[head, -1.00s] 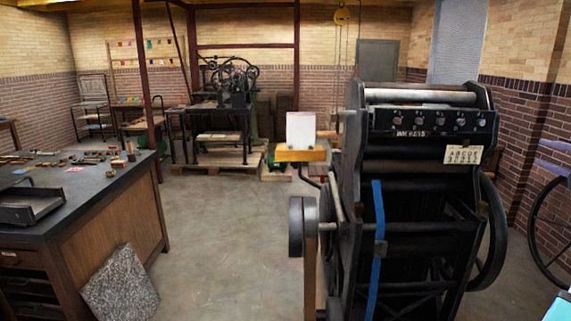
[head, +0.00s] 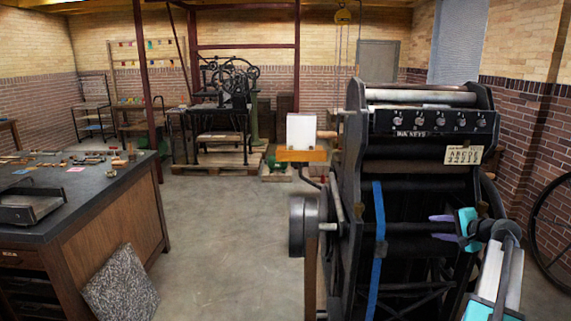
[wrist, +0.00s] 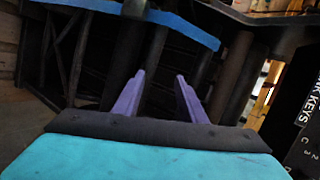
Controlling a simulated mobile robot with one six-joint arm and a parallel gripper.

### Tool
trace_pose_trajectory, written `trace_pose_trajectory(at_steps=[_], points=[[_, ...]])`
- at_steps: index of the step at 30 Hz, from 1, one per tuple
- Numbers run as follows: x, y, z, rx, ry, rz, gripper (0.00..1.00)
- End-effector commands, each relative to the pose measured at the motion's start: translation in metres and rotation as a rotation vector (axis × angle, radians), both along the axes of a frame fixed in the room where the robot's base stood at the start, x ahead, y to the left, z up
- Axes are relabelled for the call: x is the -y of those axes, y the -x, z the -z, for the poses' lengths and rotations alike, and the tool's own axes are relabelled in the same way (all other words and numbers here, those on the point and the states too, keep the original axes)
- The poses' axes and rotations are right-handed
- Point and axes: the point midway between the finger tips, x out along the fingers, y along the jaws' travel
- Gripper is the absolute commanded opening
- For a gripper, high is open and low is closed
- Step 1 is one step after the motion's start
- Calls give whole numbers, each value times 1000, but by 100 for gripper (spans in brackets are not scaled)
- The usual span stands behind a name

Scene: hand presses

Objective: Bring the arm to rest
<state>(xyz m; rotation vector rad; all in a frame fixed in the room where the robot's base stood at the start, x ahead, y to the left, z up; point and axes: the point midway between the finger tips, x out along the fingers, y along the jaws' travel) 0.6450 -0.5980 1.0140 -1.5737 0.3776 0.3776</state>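My gripper (head: 434,228) is at the right of the head view, in front of the black hand press (head: 410,165). Its two purple fingers point left towards the press frame. In the wrist view my gripper (wrist: 158,77) has its fingers apart with nothing between them. Dark rollers and bars of the press lie beyond the fingertips. I cannot tell the exact gap to the press. My arm comes in from the lower right, bent at the wrist.
A blue strap (head: 377,250) hangs down the press front. A flywheel (head: 556,235) stands at the right edge. A dark-topped workbench (head: 100,190) with small tools is at the left, a stone slab (head: 120,286) leaning on it. The floor between bench and press is clear.

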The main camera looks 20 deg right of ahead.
Motion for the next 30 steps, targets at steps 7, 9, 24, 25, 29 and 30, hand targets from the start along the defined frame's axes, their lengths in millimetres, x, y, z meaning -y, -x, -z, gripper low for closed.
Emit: trace_pose_trajectory(at_steps=[7, 9, 24, 25, 29, 30], points=[[-82, -30, 95, -137, 3, -128, 38], [-106, -36, 120, -176, 8, -166, 38], [-287, -29, 292, -459, 61, -476, 38], [-299, -26, 302, -478, 66, -497, 38], [-347, -9, 342, -554, 91, -592, 38], [-361, -2, 354, -578, 99, -622, 38]])
